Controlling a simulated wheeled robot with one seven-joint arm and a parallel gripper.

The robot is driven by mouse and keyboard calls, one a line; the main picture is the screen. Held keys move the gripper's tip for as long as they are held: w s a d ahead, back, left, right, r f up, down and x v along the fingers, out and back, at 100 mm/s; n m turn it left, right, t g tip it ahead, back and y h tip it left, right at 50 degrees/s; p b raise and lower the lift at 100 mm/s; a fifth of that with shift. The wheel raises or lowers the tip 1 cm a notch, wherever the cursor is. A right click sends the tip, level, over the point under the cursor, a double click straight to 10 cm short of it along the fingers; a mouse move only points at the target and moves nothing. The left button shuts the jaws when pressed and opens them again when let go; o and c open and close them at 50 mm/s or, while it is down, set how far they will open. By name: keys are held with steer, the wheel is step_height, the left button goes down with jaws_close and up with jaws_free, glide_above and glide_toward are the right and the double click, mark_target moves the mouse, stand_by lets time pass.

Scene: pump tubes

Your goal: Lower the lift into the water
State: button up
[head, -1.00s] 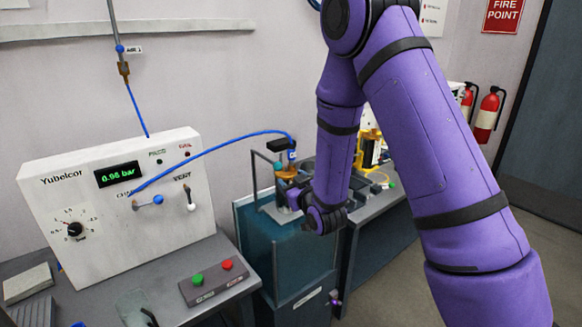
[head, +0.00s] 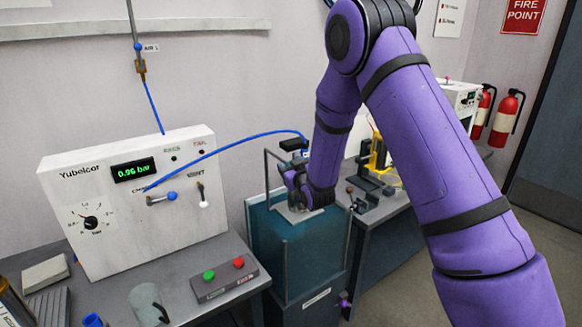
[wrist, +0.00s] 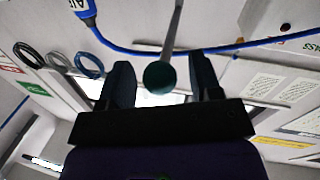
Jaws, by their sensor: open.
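The water tank (head: 298,262) stands right of the bench, with blue-green water behind its clear front. The lift's thin upright frame (head: 266,172) rises at the tank's back left, and a grey plate (head: 297,214) shows at the tank's top. My gripper (head: 294,192) is over the tank, its fingers largely hidden by my wrist. In the wrist view my gripper (wrist: 163,78) is open. A dark green round knob (wrist: 159,77) on a thin rod appears between the fingers, with gaps on both sides. Whether it is level with the fingertips I cannot tell.
A white control panel (head: 135,205) stands on the left bench, with a blue hose (head: 235,143) running toward the tank's top. A green and red button box (head: 224,280) and a clear mug (head: 148,303) are in front. A second bench (head: 385,222) stands right.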

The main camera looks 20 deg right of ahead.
jaws_close()
step_height(320, 180, down, 18)
stand_by(1.0)
jaws_free()
steer(key=shift+s, duration=0.1)
steer(key=s+d, duration=0.1)
steer(key=s, duration=0.9)
steer(key=shift+s+d, duration=0.15)
steer(key=shift+s, duration=0.15)
